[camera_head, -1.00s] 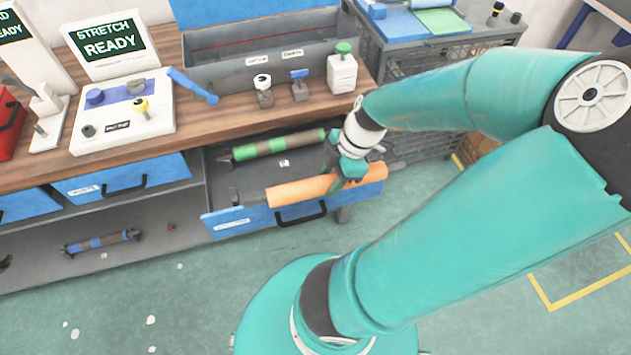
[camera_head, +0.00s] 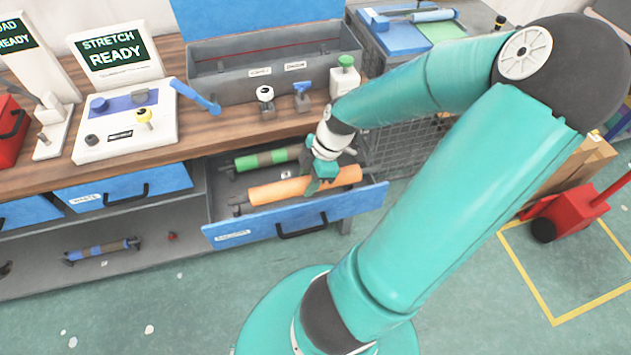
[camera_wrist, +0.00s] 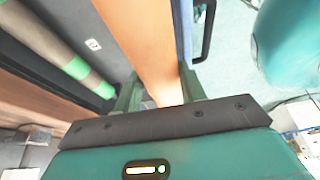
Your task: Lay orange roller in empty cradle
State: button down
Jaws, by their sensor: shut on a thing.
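The orange roller (camera_head: 288,190) lies lengthwise inside the open blue-fronted drawer, just behind its front panel. My gripper (camera_head: 318,182) is shut around the roller, right of its middle. In the wrist view the orange roller (camera_wrist: 140,45) runs between my two fingers (camera_wrist: 158,95).
The drawer front (camera_head: 290,218) with its black handle stands close to the roller. The wooden bench (camera_head: 225,128) overhangs the drawer's back. A blue striped roller (camera_head: 103,250) lies on the lower shelf. A wire cage (camera_head: 408,145) stands right of the drawer. Floor in front is clear.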

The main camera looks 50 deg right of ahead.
jog(key=w+f, duration=0.2)
jog(key=f, duration=0.1)
jog(key=w+f, duration=0.3)
jog(key=shift+w+d, duration=0.15)
jog(key=shift+w, duration=0.05)
jog(key=shift+w+f, duration=0.1)
jog(key=shift+f, duration=1.5)
jog(key=shift+f, duration=0.15)
jog(key=c, duration=0.8)
grip_release()
